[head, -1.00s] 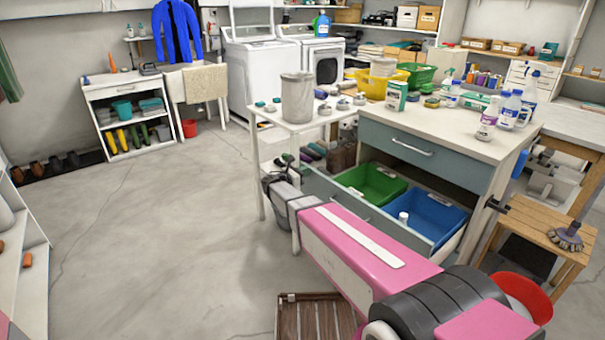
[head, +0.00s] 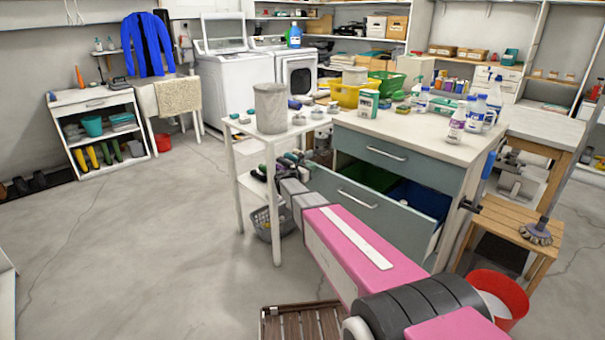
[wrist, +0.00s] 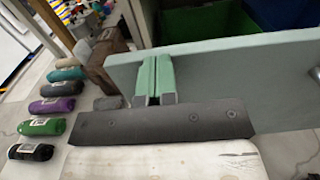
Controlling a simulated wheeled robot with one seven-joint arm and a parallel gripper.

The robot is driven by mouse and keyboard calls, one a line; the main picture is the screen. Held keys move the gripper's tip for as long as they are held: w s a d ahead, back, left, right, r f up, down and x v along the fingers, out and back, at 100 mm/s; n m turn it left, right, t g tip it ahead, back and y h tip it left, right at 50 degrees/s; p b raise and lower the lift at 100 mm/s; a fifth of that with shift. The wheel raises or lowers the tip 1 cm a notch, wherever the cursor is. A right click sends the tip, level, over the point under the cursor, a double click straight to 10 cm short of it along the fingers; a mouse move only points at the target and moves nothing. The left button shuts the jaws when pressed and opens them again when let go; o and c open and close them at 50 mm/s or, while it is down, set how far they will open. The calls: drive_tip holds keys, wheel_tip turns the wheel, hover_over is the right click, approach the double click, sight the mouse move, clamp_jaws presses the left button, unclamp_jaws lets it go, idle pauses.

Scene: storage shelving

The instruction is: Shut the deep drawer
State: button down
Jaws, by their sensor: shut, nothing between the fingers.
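The deep drawer is the lower grey-green drawer (head: 385,222) of the cabinet, partly open, with a bar handle (head: 357,200). A green bin (head: 368,176) and a blue bin (head: 420,198) show inside it, shaded by the cabinet. In the wrist view, the drawer front (wrist: 240,85) crosses the picture with the bins behind it. My gripper (wrist: 155,62) is shut and empty, its pale green fingers overlapping the outer face near its left end and top edge. Whether they touch cannot be told. In the head view, my fingertips are hard to make out.
A shut upper drawer (head: 385,155) sits above. A white side table (head: 258,150) with a grey bin stands close at left; rolled cloths (wrist: 52,105) lie beside the drawer. A slatted wooden crate (head: 300,322) and a red bucket (head: 510,300) are near me. Floor at left is clear.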

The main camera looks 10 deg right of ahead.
sight(347, 183)
drive_tip(key=x, duration=1.4)
drive_tip(key=shift+w+d, duration=0.25)
drive_tip(key=shift+d, duration=0.05)
drive_tip(key=v, duration=1.4)
drive_tip(key=s+d, duration=0.3)
drive_tip(key=s, duration=0.2)
drive_tip(key=s+d, duration=0.4)
drive_tip(key=s, duration=0.1)
drive_tip(key=s+d, duration=0.4)
drive_tip(key=s, duration=0.1)
drive_tip(key=shift+s+f, duration=0.3)
drive_tip(key=shift+s+d, duration=0.1)
drive_tip(key=shift+d, duration=0.15)
drive_tip(key=x, duration=1.4)
drive_tip(key=shift+a+f, duration=0.1)
drive_tip(key=shift+f, duration=0.05)
